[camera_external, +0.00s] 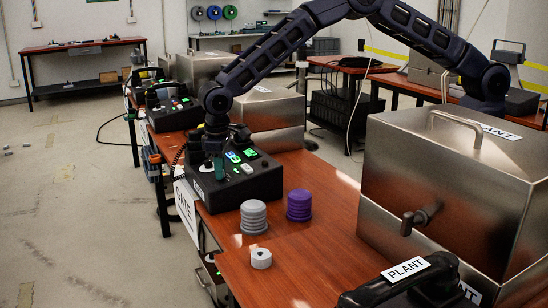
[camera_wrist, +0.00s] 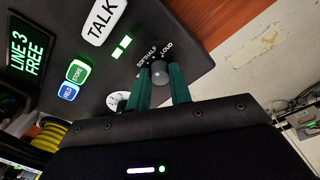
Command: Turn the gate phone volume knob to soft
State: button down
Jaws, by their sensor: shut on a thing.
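The gate phone (camera_external: 238,184) is a dark box on the red-brown bench, with a GATE sign (camera_external: 185,207) at its side. In the wrist view its panel (camera_wrist: 175,45) shows a small dark grey round volume knob (camera_wrist: 159,76), with SOFT, HALF and LOUD printed around it. My gripper (camera_external: 217,168) reaches down onto the panel. In the wrist view its two green fingers (camera_wrist: 161,84) stand on either side of the knob and are shut on it. I cannot make out where the knob points.
The panel has a TALK key (camera_wrist: 101,22), lit STORE (camera_wrist: 76,71) and FIELD (camera_wrist: 68,91) keys and a LINE 3 FREE screen (camera_wrist: 28,48). Grey (camera_external: 253,217) and purple (camera_external: 299,205) ribbed stacks, a white roll (camera_external: 261,258), a PLANT handset (camera_external: 400,276) and a metal case (camera_external: 450,190) stand nearby.

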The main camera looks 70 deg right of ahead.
jog(key=n, duration=0.4)
jog(key=shift+d, duration=0.1)
jog(key=shift+w+n+y, duration=0.1)
jog(key=shift+n+y, duration=0.2)
jog(key=shift+n, duration=1.3)
jog(key=shift+g, duration=0.3)
jog(key=c, duration=1.3)
grip_release()
jog(key=shift+o, duration=0.2)
notch_tip(320, 180, up, 11)
jog(key=shift+w, duration=0.25)
jog(key=shift+f, duration=0.1)
